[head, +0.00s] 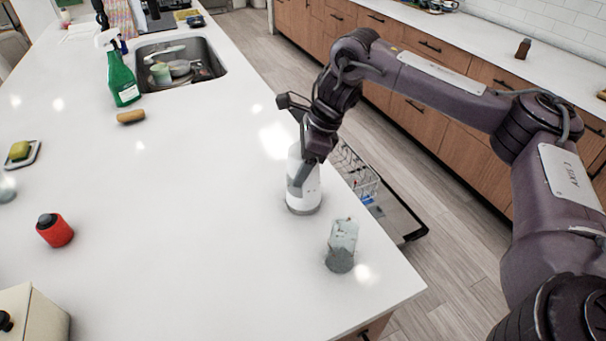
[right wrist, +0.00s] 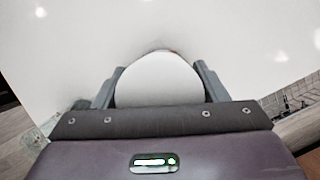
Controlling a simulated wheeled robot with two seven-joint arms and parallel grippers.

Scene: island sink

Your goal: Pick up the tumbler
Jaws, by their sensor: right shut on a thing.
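The tumbler, a tall white cylinder (head: 305,198) with a rounded top and a grey mark on its side, stands upright near the right edge of the white island counter. My right gripper (head: 303,168) reaches down over it from above, with its fingers around it. In the right wrist view the tumbler's smooth white top (right wrist: 158,82) fills the space between the two fingers, which touch its sides. The right gripper is shut on it. The tumbler's base appears to rest on the counter. My left gripper is not in view.
A grey, partly clear container (head: 341,246) stands just in front of the tumbler. An open dishwasher rack (head: 355,172) lies beyond the counter's right edge. A red jar (head: 55,231), green spray bottle (head: 121,78) and sink (head: 207,60) are farther left and back. The middle counter is clear.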

